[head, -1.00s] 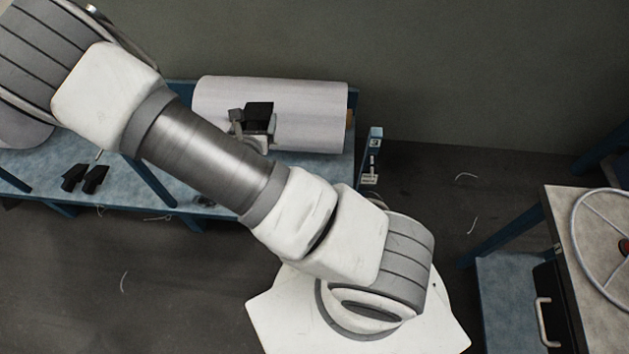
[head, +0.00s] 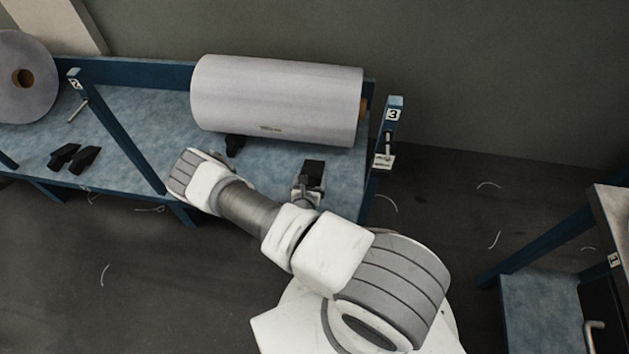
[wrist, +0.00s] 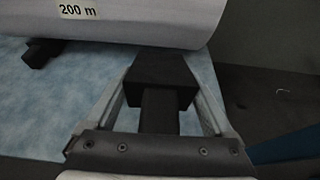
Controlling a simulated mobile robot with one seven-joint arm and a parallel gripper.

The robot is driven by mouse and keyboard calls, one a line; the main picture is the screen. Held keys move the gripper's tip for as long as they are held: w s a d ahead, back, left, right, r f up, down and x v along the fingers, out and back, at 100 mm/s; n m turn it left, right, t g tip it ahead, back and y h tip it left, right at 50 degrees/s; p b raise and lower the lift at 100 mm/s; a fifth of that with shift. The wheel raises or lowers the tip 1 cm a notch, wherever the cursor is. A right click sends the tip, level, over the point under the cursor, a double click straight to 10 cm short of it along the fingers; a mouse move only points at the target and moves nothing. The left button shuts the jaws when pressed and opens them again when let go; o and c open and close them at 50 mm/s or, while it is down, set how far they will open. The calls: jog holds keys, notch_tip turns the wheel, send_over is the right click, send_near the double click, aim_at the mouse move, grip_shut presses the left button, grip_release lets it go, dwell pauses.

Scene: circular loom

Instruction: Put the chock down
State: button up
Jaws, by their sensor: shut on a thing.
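The black chock (wrist: 160,80) is between the two fingers of my gripper (wrist: 162,92) in the wrist view, and the gripper is shut on it. In the head view the chock (head: 313,173) and my gripper (head: 307,189) are over the right end of the blue bench, in front of the white roll (head: 280,100). The chock is apart from the roll in the head view. I cannot tell whether it touches the bench top. The roll, marked "200 m", also shows in the wrist view (wrist: 130,18).
Another black chock (head: 234,145) sits against the roll's front left. Two more chocks (head: 64,156) lie on the bench (head: 130,125) farther left, past a slanted blue bar (head: 120,130). Post 3 (head: 392,130) stands at the bench's right end. Bare bench top surrounds the held chock.

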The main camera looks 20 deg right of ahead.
aim_at(315, 179)
jog(key=w+d+f+b, duration=0.2)
jog(key=w+f, duration=0.1)
jog(key=w+d+f+b, duration=0.1)
jog(key=w+f+b, duration=0.1)
jog(key=w+f, duration=0.1)
jog(key=w+d+f+b, duration=0.2)
jog(key=w+f, duration=0.1)
jog(key=w, duration=0.1)
jog(key=shift+d+f+b, duration=0.3)
jog(key=shift+d+f, duration=0.05)
jog(key=shift+f+b, duration=1.1)
jog(key=shift+f, duration=0.65)
